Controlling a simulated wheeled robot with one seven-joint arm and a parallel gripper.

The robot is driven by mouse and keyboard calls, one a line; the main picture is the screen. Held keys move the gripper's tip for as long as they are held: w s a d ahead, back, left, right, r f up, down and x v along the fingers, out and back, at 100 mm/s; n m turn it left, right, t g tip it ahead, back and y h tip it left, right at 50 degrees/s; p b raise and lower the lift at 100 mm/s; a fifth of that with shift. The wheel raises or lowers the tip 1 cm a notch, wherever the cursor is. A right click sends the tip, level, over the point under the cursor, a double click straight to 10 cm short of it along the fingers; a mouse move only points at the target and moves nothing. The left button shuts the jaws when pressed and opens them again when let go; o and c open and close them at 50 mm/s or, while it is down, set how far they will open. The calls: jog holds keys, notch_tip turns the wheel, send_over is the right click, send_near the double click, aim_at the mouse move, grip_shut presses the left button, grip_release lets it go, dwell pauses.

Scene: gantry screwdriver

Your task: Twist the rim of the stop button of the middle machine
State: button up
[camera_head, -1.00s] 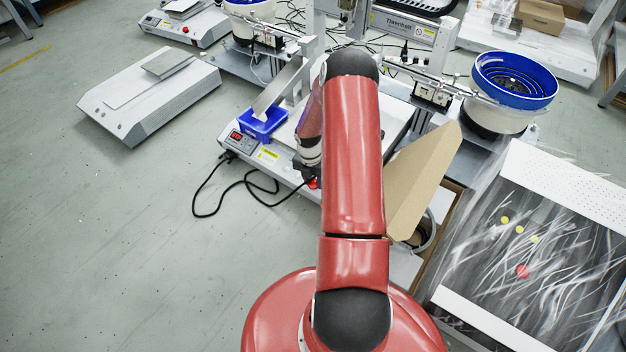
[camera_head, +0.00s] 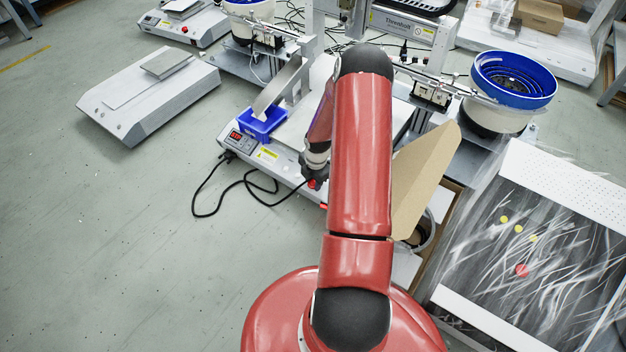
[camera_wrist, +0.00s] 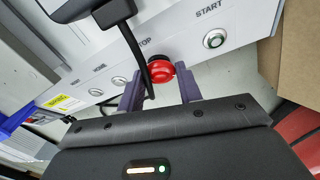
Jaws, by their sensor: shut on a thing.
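My arm hides part of the machine. The exact contact between the fingertips and the button's rim is too small to see.
The round START button (camera_wrist: 215,40) is to the right on the same panel. A blue bin (camera_head: 262,124) stands on the machine's left. A cardboard flap (camera_head: 424,175) rises right of my arm. Floor at left is open.

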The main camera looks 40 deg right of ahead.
jog(key=shift+m+t, duration=0.3)
jog(key=shift+m, duration=0.5)
jog(key=o, duration=1)
jog(key=r, duration=0.2)
jog(key=s+r+p, duration=0.1)
jog(key=r, duration=0.4)
jog(key=shift+s+r+p, duration=0.2)
jog(key=shift+r+p, duration=0.1)
jog(key=shift+r, duration=0.05)
